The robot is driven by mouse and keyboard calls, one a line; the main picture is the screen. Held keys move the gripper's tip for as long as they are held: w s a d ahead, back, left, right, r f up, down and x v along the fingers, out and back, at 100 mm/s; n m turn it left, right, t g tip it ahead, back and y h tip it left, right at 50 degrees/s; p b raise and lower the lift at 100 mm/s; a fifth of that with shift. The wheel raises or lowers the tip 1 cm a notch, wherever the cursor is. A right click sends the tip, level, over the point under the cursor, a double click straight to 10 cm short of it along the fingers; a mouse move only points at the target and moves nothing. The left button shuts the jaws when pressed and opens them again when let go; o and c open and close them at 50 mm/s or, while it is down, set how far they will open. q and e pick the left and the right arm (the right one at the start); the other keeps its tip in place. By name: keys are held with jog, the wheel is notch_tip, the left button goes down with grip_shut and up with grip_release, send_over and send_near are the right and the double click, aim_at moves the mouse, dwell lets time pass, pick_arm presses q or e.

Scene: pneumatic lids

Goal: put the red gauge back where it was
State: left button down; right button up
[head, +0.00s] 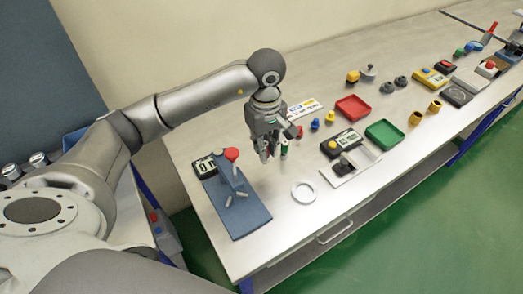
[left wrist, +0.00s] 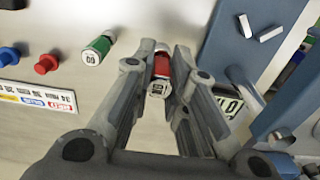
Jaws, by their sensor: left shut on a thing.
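My left gripper (head: 272,155) points down over the left part of the bench. In the left wrist view its fingers (left wrist: 160,75) are shut on the red gauge (left wrist: 161,66), a small red cylinder with a white labelled end. In the head view the fingers mostly hide the red gauge. I cannot tell its height above the bench. My right gripper is not in view.
A blue stand (head: 248,217) with a red knob and pale pegs is left of the gripper, beside a digital display (head: 205,167). Red (left wrist: 45,63) and blue (left wrist: 9,56) knobs and a label strip (left wrist: 36,97) are near. A white ring (head: 304,192) lies right, with bare bench around it.

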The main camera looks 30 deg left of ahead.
pick_arm(q)
jog(key=shift+a+f, duration=0.2)
jog(key=shift+a, duration=0.05)
jog(key=f, duration=0.1)
jog(key=f+p, duration=0.2)
jog(key=shift+a, duration=0.25)
jog(key=shift+f, duration=0.65)
jog(key=c, duration=1.4)
grip_release()
jog(key=shift+r, duration=0.1)
jog(key=shift+c, duration=0.2)
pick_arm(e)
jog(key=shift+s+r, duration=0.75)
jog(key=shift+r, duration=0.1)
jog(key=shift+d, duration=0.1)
